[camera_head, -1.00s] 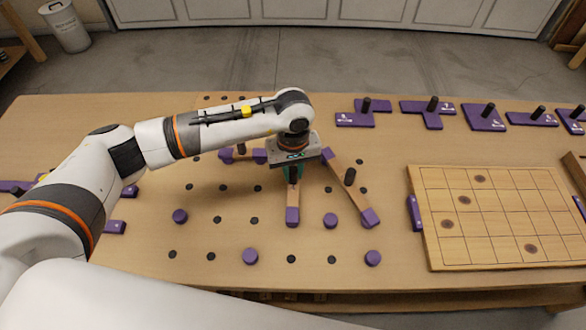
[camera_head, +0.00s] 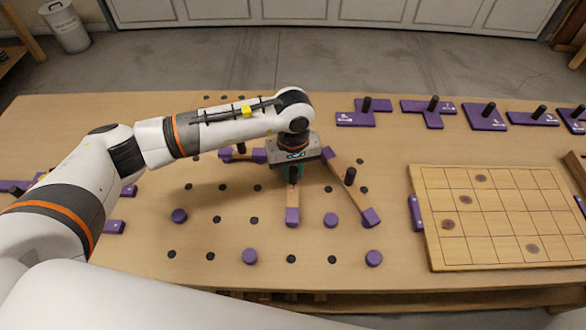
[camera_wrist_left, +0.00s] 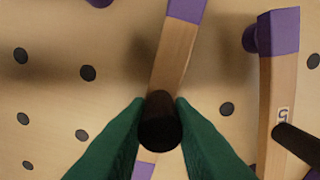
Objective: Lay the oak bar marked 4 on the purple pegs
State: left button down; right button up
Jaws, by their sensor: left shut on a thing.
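My left gripper (camera_head: 293,174) is shut on the black knob (camera_wrist_left: 160,121) of an oak bar (camera_wrist_left: 174,56) with purple ends. In the head view this bar (camera_head: 292,199) points toward the front of the bench; its far part is hidden under the gripper. I cannot read its number. A second oak bar (camera_head: 345,186) lies slanted to its right; in the wrist view that bar (camera_wrist_left: 265,95) carries a mark that looks like 5. Round purple pegs (camera_head: 331,220), (camera_head: 179,216), (camera_head: 249,256), (camera_head: 374,258) stand on the bench. My right gripper is not in view.
Black dots or holes (camera_head: 254,220) spread over the bench top (camera_head: 140,260). A gridded wooden board (camera_head: 490,213) lies at right. Several purple pieces with black knobs (camera_head: 485,118) line the back right. Another knob (camera_head: 241,150) and purple ends show behind the gripper.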

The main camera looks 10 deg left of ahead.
pick_arm(q)
jog(key=shift+b, duration=0.4)
dwell(1.0)
jog(key=c, duration=0.8)
grip_release()
jog(key=shift+r+p, duration=1.65)
jog(key=shift+r, duration=2.35)
